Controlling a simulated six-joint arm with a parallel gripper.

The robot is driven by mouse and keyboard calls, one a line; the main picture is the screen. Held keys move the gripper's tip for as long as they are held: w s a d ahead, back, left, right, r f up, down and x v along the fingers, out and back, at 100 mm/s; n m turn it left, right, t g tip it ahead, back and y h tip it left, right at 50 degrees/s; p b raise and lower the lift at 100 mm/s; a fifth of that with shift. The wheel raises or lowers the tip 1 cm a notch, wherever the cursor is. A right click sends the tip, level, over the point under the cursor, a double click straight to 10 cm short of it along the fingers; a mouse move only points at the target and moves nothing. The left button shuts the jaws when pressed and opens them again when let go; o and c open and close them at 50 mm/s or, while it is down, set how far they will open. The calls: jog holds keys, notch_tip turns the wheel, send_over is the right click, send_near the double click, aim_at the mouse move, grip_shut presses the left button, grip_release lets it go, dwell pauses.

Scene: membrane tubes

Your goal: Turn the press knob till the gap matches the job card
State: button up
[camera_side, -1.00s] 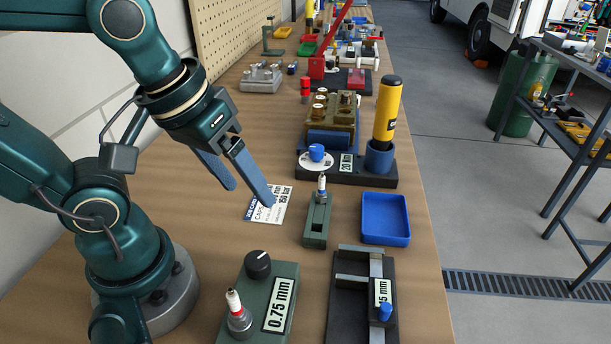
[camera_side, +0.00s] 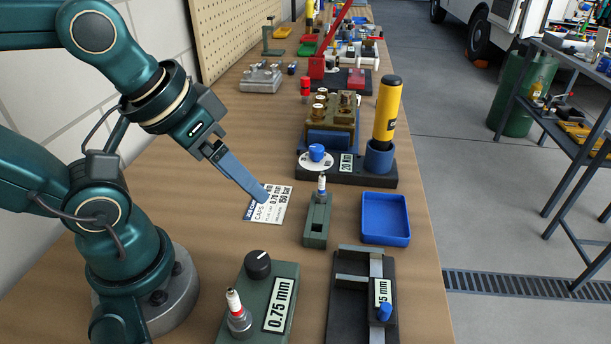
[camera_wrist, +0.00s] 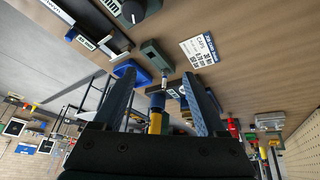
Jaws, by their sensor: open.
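The black press knob (camera_side: 258,264) sits on top of a green block (camera_side: 256,302) at the front. Its label reads 0.75 mm (camera_side: 281,304), and a spark plug with a red band (camera_side: 238,312) stands upright on it. The knob also shows at the top of the wrist view (camera_wrist: 134,10). The white job card (camera_side: 268,207) lies on the bench; its small print seems to read 0.70 mm and 150 bar. My gripper (camera_side: 264,196) is above the card in the side view, away from the knob. Its two fingers (camera_wrist: 160,76) are apart and empty in the wrist view.
A green holder with an upright plug (camera_side: 318,222), a blue tray (camera_side: 385,216) and a black slide gauge (camera_side: 350,300) stand to the right. Behind are a black station with a yellow cylinder (camera_side: 387,108) and a brown plug block (camera_side: 332,112). Bare bench lies around the card.

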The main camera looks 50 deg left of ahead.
jog(key=n, duration=0.1)
jog(key=n+g, duration=0.2)
jog(key=g, duration=0.3)
send_over(257, 259)
jog(key=f, duration=0.3)
jog(key=shift+w+a+f, duration=0.2)
jog(key=shift+w+a, duration=0.05)
jog(key=shift+a, duration=0.1)
jog(key=shift+s+d+f, duration=0.25)
jog(key=shift+d+f, duration=0.05)
jog(key=shift+f, duration=2.65)
grip_shut()
jog(key=shift+m, duration=0.3)
